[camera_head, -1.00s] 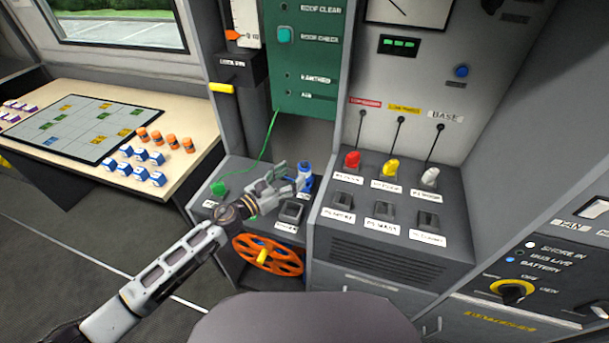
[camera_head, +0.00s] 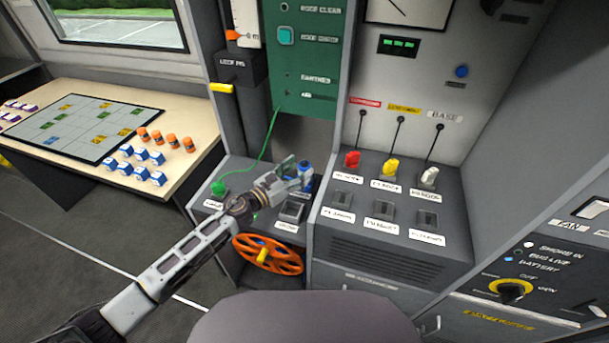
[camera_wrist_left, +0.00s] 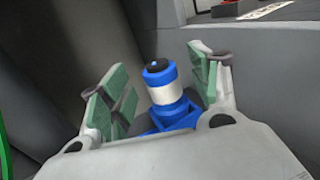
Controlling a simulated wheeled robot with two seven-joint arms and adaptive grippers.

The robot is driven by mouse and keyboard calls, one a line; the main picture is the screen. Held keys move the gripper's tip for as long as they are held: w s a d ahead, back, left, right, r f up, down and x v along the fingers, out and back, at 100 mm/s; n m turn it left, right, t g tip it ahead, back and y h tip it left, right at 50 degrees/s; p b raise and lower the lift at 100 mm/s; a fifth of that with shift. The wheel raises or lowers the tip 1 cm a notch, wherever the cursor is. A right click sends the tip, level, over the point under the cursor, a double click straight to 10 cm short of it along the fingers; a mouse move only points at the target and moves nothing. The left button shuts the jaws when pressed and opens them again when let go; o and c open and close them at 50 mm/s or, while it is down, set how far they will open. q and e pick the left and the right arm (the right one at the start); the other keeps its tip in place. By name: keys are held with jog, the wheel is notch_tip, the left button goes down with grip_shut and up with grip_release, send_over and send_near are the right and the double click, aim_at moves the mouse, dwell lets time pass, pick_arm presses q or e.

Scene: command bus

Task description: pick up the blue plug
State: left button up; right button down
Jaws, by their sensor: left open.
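The blue plug (camera_wrist_left: 160,85) stands in the left wrist view with a white band and a dark top, rising from a blue base. My left gripper (camera_wrist_left: 158,92) is open, with one green-padded finger on each side of the plug. I see a gap on the left; the right finger is closer to the plug, and I cannot tell whether it touches. In the head view the plug (camera_head: 305,170) shows at the back of the low grey console, at the tip of my left gripper (camera_head: 296,174), which partly hides it. My right gripper is not in view.
A green plug (camera_head: 218,188) with a green cable sits left of the gripper. An orange handwheel (camera_head: 268,255) is below it. A taller console with red (camera_head: 352,160), yellow (camera_head: 390,167) and white plugs (camera_head: 429,178) rises to the right. The green panel (camera_head: 308,60) stands behind.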

pick_arm(q)
jog(key=shift+x, duration=0.9)
jog(key=shift+w+d, duration=0.4)
jog(key=shift+w, duration=0.15)
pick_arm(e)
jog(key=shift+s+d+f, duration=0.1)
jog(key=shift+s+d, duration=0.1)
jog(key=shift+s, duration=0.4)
pick_arm(q)
jog(key=shift+c, duration=0.4)
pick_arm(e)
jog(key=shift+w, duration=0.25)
pick_arm(q)
jog(key=c, duration=1.1)
jog(key=shift+r, duration=0.1)
jog(key=shift+c, duration=0.2)
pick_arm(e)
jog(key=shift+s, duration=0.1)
